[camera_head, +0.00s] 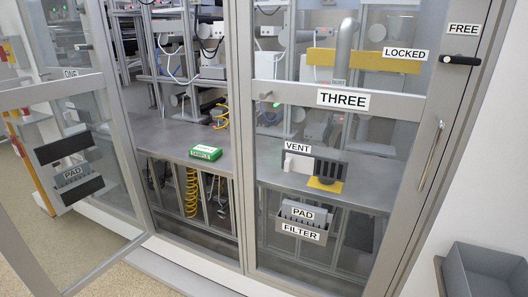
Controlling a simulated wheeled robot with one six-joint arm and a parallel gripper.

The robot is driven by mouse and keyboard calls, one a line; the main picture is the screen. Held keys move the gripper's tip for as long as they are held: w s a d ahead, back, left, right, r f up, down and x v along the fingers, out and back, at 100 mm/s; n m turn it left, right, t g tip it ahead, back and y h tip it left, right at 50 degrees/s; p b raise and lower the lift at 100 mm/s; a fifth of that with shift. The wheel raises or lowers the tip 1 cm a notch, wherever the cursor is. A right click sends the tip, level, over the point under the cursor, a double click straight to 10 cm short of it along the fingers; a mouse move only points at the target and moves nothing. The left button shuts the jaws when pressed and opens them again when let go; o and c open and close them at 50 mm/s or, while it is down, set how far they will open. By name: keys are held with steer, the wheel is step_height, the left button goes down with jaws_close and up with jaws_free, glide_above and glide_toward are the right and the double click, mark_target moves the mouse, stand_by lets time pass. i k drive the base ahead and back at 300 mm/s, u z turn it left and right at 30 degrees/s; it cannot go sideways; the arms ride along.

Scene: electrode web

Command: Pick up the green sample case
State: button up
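The green sample case (206,153) is a small flat green box with a white top and a "SAMPLE" label on its front. It lies on the grey shelf (180,138) inside the glass-fronted cabinet, behind the open doorway between the swung-out left door and the door marked "THREE". Nothing covers it from this view. My gripper is not in view.
The glass door marked "ONE" (68,192) stands swung open at the left. The door marked "THREE" (343,99) covers the right side, with a black handle (461,60) by "LOCKED" and "FREE" labels. A grey bin (482,270) is at the lower right.

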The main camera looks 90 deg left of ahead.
mark_target(210, 153)
steer(key=u, duration=4.1)
steer(key=i, duration=1.9)
steer(key=z, duration=0.75)
steer(key=i, duration=0.55)
steer(key=z, duration=0.3)
